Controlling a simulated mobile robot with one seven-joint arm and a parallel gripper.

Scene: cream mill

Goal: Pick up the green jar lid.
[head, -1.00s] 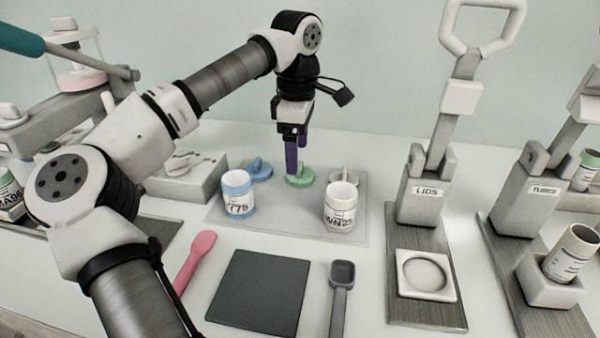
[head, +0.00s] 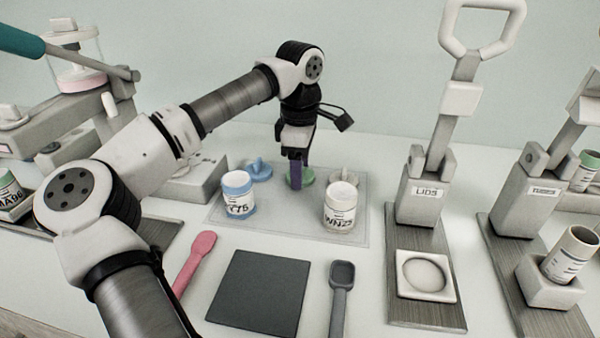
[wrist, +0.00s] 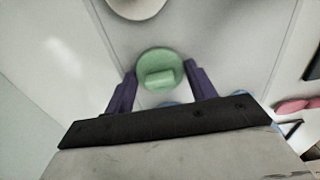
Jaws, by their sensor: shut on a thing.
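The green jar lid (head: 308,177) is a round disc with a raised grip, at the back middle of the pale mat (head: 290,224). In the wrist view the lid (wrist: 160,72) shows nearly whole, grip bar facing me. My gripper (head: 299,178) points down at the lid, and a purple finger covers part of it in the head view. In the wrist view my gripper's fingers (wrist: 161,86) are on opposite sides of the lid, shut on it. I cannot tell whether the lid touches the mat.
A blue lid (head: 259,171) lies left and a grey lid (head: 345,176) right. A blue jar (head: 238,194) and a white jar (head: 340,207) stand in front. A dark square mat (head: 260,292), pink spoon (head: 196,258) and grey scoop (head: 341,290) lie nearer. The lids press (head: 424,200) stands right.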

